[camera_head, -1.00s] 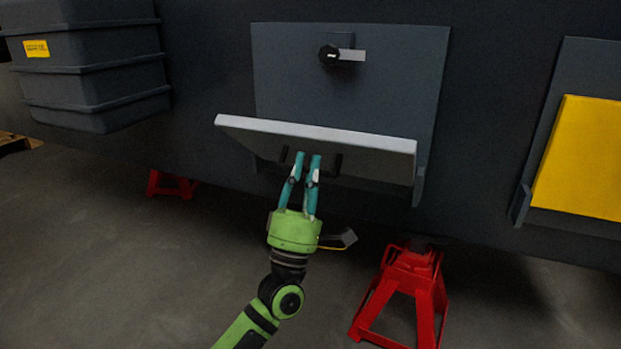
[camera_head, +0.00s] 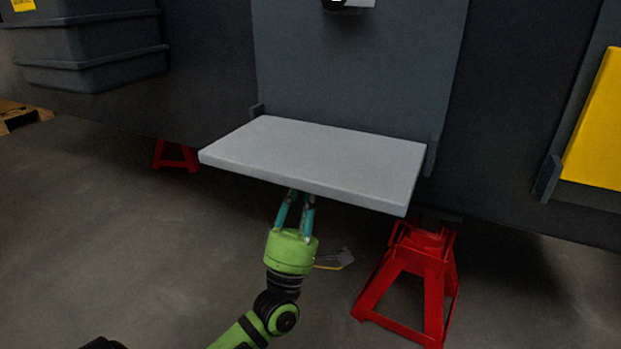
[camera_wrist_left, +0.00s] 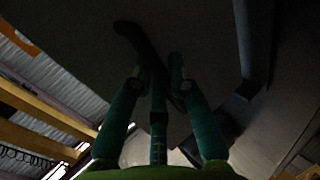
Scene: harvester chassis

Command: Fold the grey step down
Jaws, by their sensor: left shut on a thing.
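The grey step (camera_head: 320,160) sticks out from the dark chassis panel, close to level, with its pale top face showing and its front edge toward me. My left gripper (camera_head: 297,200) is below the front edge, and its fingertips are hidden under the step in the head view. In the left wrist view, the step's dark underside (camera_wrist_left: 80,40) fills much of the picture. There a dark bar handle (camera_wrist_left: 138,38) runs down between the fingers of my left gripper (camera_wrist_left: 161,75), which is shut on it. My right gripper is not in view.
Small side brackets (camera_head: 432,155) flank the step. A dark latch knob (camera_head: 333,4) is cut off at the top edge. A red stand (camera_head: 412,275) is at lower right, another (camera_head: 176,155) at back left. A yellow panel (camera_head: 598,130) is at right.

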